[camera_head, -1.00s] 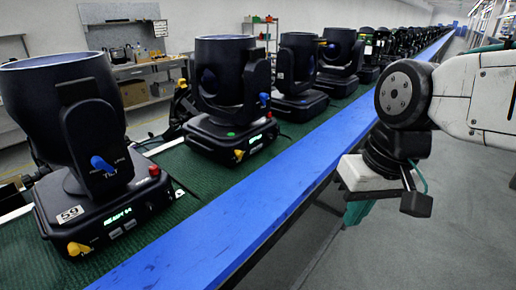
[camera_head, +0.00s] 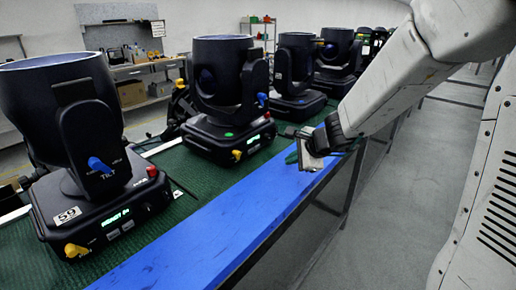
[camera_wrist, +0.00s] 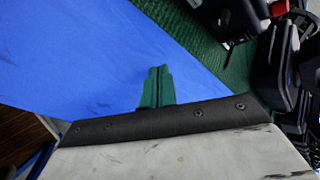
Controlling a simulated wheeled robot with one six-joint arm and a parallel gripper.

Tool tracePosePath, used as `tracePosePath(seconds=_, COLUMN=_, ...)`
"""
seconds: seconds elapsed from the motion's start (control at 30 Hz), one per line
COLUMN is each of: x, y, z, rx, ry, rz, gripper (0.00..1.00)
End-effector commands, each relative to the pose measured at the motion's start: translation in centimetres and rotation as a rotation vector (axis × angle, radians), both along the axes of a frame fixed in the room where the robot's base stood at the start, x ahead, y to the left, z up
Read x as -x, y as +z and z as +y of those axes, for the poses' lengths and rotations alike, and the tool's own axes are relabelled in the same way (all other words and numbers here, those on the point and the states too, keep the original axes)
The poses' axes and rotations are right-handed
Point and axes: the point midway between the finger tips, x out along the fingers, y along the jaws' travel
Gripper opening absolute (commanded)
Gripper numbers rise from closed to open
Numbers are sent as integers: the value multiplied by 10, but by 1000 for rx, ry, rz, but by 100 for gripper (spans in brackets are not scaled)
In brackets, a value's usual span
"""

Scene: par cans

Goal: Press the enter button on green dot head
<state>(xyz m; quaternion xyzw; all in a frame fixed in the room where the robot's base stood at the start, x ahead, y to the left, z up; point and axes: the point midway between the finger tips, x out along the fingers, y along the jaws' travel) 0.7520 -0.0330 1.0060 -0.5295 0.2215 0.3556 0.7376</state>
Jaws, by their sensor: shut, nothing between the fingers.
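The green dot head is a black moving-head light (camera_head: 226,85) on the green belt, second from the left in the head view. A green dot (camera_head: 229,134) marks its base. The base front has a lit green display (camera_head: 253,139), a red knob and a yellow knob; the small buttons are too small to tell apart. My gripper (camera_head: 292,157) is over the blue rail, right of this base and apart from it. Its green fingers (camera_wrist: 157,84) are shut and empty in the wrist view, with blue rail behind them.
A blue rail (camera_head: 235,215) runs along the front of the belt. A larger head labelled 59 (camera_head: 80,145) stands at the left. Another head (camera_head: 297,75) stands behind the green dot head, with more beyond. In the wrist view, black light parts (camera_wrist: 275,70) show at upper right.

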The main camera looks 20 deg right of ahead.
Motion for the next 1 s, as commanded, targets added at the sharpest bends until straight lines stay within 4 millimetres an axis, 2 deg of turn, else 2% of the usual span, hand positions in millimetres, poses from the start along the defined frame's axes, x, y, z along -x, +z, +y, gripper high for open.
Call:
tracePosePath(seconds=0.33, x=-7, y=0, z=6, rx=0, ry=6, rz=-1, gripper=0)
tracePosePath(seconds=0.8, x=-56, y=0, z=43, rx=2, ry=8, rz=-1, gripper=0)
tracePosePath(seconds=1.0, x=-68, y=0, z=51, rx=1, ry=6, rz=-1, gripper=0)
